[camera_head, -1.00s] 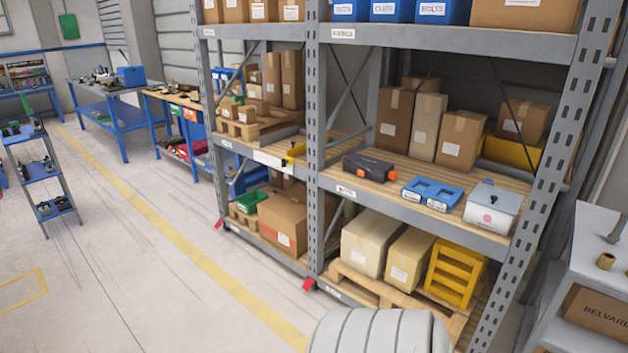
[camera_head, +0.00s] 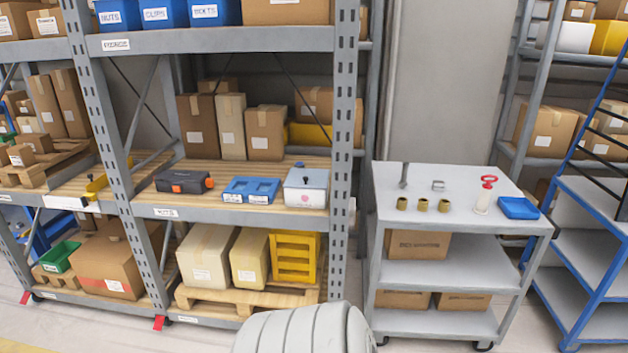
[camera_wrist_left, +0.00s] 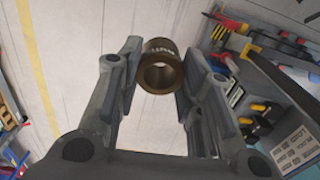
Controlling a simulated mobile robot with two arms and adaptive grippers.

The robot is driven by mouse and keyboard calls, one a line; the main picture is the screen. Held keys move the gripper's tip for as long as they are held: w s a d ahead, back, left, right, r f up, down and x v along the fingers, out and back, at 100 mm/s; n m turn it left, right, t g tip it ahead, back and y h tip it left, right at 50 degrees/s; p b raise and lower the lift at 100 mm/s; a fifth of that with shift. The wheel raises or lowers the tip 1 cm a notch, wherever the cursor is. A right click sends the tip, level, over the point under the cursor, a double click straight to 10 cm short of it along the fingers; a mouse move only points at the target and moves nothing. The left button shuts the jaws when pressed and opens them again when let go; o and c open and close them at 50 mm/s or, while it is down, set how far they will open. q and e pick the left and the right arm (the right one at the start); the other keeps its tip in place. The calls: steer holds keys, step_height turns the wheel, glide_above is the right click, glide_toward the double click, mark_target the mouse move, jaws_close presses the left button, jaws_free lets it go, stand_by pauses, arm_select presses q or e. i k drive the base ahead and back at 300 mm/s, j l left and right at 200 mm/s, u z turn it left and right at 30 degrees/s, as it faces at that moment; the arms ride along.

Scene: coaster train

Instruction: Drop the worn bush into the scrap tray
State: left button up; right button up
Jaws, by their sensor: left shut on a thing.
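A dark brown, hollow bush (camera_wrist_left: 160,72) shows in the left wrist view, between the fingertips of my left gripper (camera_wrist_left: 158,75), which is shut on it. The bush is held in the air with its open bore facing the camera. A blue two-compartment tray (camera_head: 251,190) sits on the middle shelf of the rack in the head view. Its small labels are unreadable, so I cannot tell if it is the scrap tray. Both compartments look empty. My right gripper is not in view, and the left one does not show in the head view.
Beside the tray are a black-and-orange case (camera_head: 184,182) and a white lidded box (camera_head: 306,188). A grey cart (camera_head: 455,225) to the right carries several brass bushes (camera_head: 422,205), a red-topped bottle (camera_head: 483,196) and a blue box (camera_head: 518,208). A rack upright (camera_head: 345,130) separates shelf and cart.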

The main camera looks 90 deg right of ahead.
mark_target(512, 209)
steer(key=z, duration=4.05)
